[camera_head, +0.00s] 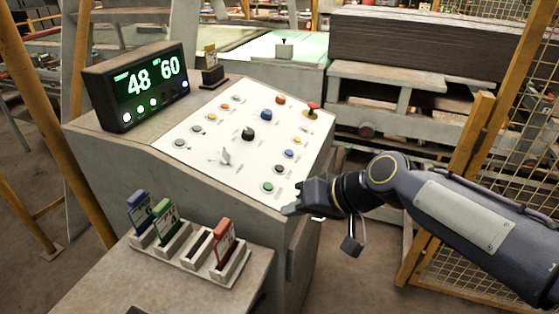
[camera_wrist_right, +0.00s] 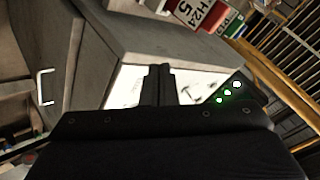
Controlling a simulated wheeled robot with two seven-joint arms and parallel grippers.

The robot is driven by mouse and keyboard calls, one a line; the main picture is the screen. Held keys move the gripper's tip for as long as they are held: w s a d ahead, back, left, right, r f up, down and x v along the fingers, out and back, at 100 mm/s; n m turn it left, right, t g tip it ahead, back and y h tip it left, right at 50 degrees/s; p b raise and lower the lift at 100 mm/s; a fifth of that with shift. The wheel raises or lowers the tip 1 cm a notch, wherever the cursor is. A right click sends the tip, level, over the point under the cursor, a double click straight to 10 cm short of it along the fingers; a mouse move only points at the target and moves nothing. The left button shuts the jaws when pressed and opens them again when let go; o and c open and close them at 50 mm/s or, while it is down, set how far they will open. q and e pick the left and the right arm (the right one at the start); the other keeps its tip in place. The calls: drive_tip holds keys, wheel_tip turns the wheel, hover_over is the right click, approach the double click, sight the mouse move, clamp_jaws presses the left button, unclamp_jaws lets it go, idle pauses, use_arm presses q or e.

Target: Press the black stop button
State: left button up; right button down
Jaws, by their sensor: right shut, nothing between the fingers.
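The white control panel (camera_head: 215,155) on the grey console carries several small buttons and knobs. A black rotary knob (camera_head: 248,133) sits near its middle. Two dark grey round buttons (camera_head: 180,143) lie at its left side, and a dark button (camera_head: 278,168) lies at its right. Their labels are too small to read, so I cannot tell which is the stop button. My right gripper (camera_head: 291,210) is shut and empty by the panel's near right corner, close to the green button (camera_head: 267,187). In the right wrist view its fingers (camera_wrist_right: 159,84) stand together before the white panel. My left gripper is out of view.
A display (camera_head: 138,86) showing 48 and 60 stands at the panel's far left. A rack (camera_head: 188,256) with coloured cards sits on the lower ledge in front. A red mushroom button (camera_head: 312,109) is at the far right corner. A yellow mesh fence (camera_head: 483,220) is at right.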

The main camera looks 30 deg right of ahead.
sight(280, 168)
drive_tip(key=w+d+r+m+t+p, duration=0.1)
drive_tip(key=w+d+r, duration=0.2)
drive_tip(key=w, duration=0.4)
drive_tip(key=w+d+r+m+t+h+p, duration=0.1)
drive_tip(key=w+d+r+t, duration=0.1)
drive_tip(key=w+d+r, duration=0.2)
drive_tip(key=w+d, duration=0.2)
drive_tip(key=w, duration=0.1)
drive_tip(key=shift+w+d+r+m, duration=0.15)
drive_tip(key=shift+w+r+m, duration=0.05)
drive_tip(key=shift+m, duration=0.2)
drive_tip(key=f+b, duration=0.1)
drive_tip(key=f, duration=0.1)
drive_tip(key=w+a+f+b, duration=0.1)
drive_tip(key=f+b, duration=0.1)
drive_tip(key=f, duration=0.1)
drive_tip(key=f+b, duration=0.2)
drive_tip(key=shift+w+a+f, duration=0.15)
drive_tip(key=shift+w+f, duration=0.05)
drive_tip(key=shift+w+a+f+b, duration=0.15)
drive_tip(key=shift+w+f+b, duration=0.1)
drive_tip(key=shift+f+b, duration=0.35)
idle(0.5)
drive_tip(key=shift+a+f+b, duration=0.1)
drive_tip(key=shift+f+b, duration=0.2)
drive_tip(key=shift+b, duration=0.3)
